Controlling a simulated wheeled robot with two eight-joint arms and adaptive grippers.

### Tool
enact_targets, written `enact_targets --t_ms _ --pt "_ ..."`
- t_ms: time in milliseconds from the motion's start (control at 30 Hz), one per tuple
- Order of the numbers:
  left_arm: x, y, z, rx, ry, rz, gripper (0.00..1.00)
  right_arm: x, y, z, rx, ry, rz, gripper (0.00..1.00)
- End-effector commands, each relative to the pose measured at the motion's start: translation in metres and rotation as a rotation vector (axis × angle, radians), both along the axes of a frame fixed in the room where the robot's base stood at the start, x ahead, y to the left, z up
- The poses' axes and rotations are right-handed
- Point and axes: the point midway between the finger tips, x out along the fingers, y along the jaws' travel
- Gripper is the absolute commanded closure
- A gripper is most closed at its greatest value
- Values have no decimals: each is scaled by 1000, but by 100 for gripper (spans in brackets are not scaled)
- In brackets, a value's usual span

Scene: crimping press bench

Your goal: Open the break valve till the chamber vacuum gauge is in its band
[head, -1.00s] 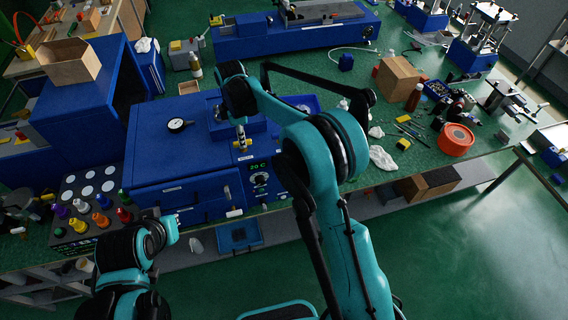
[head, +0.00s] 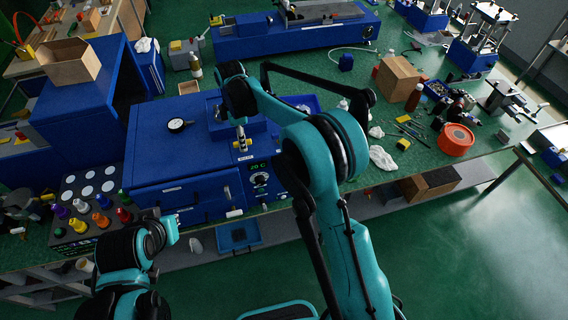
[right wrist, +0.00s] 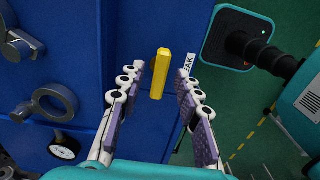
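The break valve is a yellow lever (right wrist: 159,73) on the blue vacuum chamber (right wrist: 148,30), beside a white label partly reading "AK". In the right wrist view my right gripper (right wrist: 164,92) is open, with its two fingers on either side of the lever and no clear contact. In the head view the right gripper (head: 241,135) points down at the chamber's front edge, and the yellow lever (head: 243,144) shows beside it. The round white gauge (head: 177,124) lies on the chamber top; it also shows in the right wrist view (right wrist: 64,147). Its reading is too small to tell. My left gripper is not visible.
A green display (head: 258,167) and a knob (head: 260,179) sit on the chamber front, below the lever. A rack of coloured bottles (head: 82,226) stands left of the chamber. Tools, a cardboard box (head: 397,78) and an orange tub (head: 456,139) are on the bench to the right.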

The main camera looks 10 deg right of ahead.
Motion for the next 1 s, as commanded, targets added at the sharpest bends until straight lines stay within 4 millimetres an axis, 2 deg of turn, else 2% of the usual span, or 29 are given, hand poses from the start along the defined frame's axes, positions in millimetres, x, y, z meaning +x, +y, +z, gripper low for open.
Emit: enact_targets --t_ms 333,800,1000 --pt "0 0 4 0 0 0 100 0 0 6 0 -1 1 66" --pt "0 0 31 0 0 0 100 0 0 55 0 -1 1 66" --pt "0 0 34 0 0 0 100 1 0 61 0 -1 1 66"
